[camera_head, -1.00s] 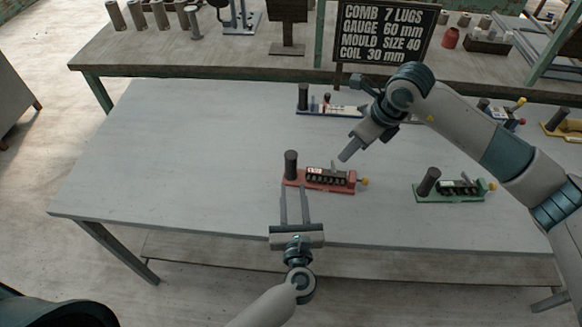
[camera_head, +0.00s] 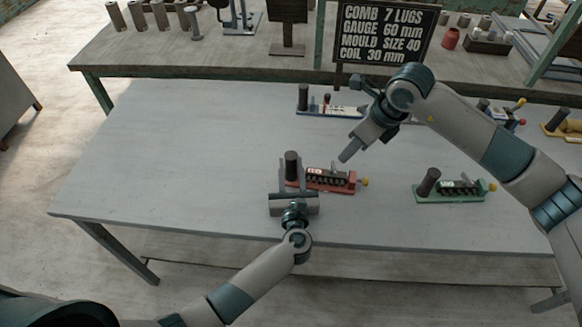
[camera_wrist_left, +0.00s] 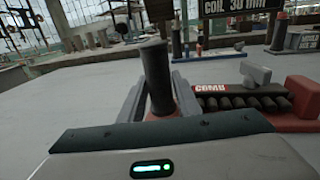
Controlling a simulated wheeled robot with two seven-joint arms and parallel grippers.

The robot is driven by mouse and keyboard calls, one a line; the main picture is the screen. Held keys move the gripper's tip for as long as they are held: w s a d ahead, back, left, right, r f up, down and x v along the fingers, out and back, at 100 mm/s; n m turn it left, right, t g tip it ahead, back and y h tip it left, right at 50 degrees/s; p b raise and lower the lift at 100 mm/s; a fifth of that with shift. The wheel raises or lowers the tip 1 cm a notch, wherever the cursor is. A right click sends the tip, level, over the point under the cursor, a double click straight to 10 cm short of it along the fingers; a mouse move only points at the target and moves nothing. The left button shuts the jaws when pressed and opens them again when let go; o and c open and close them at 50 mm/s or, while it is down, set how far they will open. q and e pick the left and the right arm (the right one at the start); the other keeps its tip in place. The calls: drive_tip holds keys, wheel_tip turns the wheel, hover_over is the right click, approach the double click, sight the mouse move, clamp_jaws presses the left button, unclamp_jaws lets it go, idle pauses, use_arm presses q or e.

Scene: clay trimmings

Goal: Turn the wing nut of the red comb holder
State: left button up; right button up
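The red comb holder (camera_head: 338,188) lies on the grey table, with a dark upright cylinder (camera_head: 291,165) at its left end and a row of black lugs marked COMB (camera_wrist_left: 212,88). A small yellow knob (camera_head: 365,182) sticks out at its right end; I cannot tell for sure whether it is the wing nut. A grey piece (camera_wrist_left: 255,75) stands above the lugs. My left gripper (camera_wrist_left: 160,100) is open, its fingers on either side of the dark cylinder, with a gap at the left. My right gripper (camera_head: 349,151) hangs above and behind the red holder; its fingers overlap in view.
A green holder (camera_head: 450,198) stands to the right and a blue one (camera_head: 335,110) behind. A yellow holder (camera_head: 566,130) is at the far right. A lettered sign (camera_head: 385,35) stands at the back bench. The table's left half is clear.

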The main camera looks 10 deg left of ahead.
sight(335, 170)
use_arm(q)
drive_tip(key=c, duration=0.7)
clamp_jaws()
use_arm(e)
drive_tip(key=shift+c, duration=0.7)
drive_tip(key=shift+w+a+r+m+g+h, duration=0.15)
drive_tip(key=shift+a+r+m+g+h, duration=0.3)
drive_tip(key=shift+m, duration=1)
drive_tip(key=shift+w+a+r+m+g+h, duration=0.15)
drive_tip(key=shift+a+r+m+h, duration=0.45)
drive_tip(key=shift+m, duration=0.8)
drive_tip(key=shift+w+a+r+m+g+h, duration=0.1)
drive_tip(key=shift+a+r+m+g+h, duration=0.4)
drive_tip(key=shift+m, duration=0.95)
drive_tip(key=shift+f, duration=0.2)
wheel_tip(335, 170, down, 12)
drive_tip(key=shift+r, duration=0.1)
